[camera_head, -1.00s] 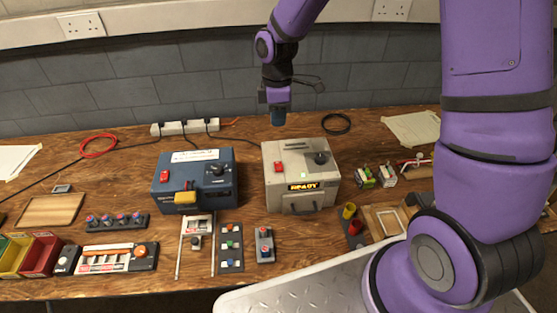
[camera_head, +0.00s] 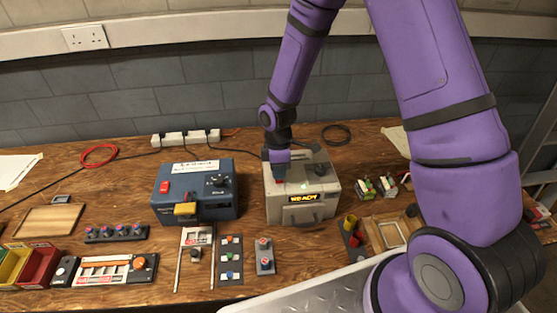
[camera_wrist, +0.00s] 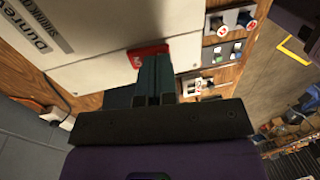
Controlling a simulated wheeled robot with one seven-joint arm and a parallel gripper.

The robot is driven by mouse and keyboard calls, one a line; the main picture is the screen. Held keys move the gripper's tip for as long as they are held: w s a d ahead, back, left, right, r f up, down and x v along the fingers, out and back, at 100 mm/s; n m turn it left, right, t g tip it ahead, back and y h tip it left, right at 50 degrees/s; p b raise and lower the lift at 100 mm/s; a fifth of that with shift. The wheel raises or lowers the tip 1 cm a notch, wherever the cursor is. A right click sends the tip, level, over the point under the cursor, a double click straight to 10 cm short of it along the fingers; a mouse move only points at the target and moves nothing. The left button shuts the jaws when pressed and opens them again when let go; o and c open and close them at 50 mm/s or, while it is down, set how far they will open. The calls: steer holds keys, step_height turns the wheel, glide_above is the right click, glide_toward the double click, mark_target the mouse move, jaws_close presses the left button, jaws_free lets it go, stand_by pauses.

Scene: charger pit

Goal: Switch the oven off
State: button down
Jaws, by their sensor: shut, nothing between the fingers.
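The oven, which I take to be the cream box (camera_head: 285,213) with a lit READY display (camera_head: 304,197), stands mid-bench. It has a dark knob (camera_head: 320,169) and a front handle. My gripper (camera_head: 279,178) is over the left of its top, pointing down, with its fingers shut and empty. In the wrist view, the gripper's fingertips (camera_wrist: 153,60) are at the oven's red switch (camera_wrist: 147,52) and cover part of it. I cannot tell whether they touch it. In the head view the switch is mostly hidden by the gripper.
A blue box (camera_head: 222,205) with its own red switch (camera_head: 164,187) and yellow part stands to the left. A power strip (camera_head: 185,137) lies behind. Small switch blocks (camera_head: 265,256) lie in front.

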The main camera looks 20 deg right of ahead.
steer(key=shift+f, duration=0.3)
steer(key=shift+s+f, duration=0.1)
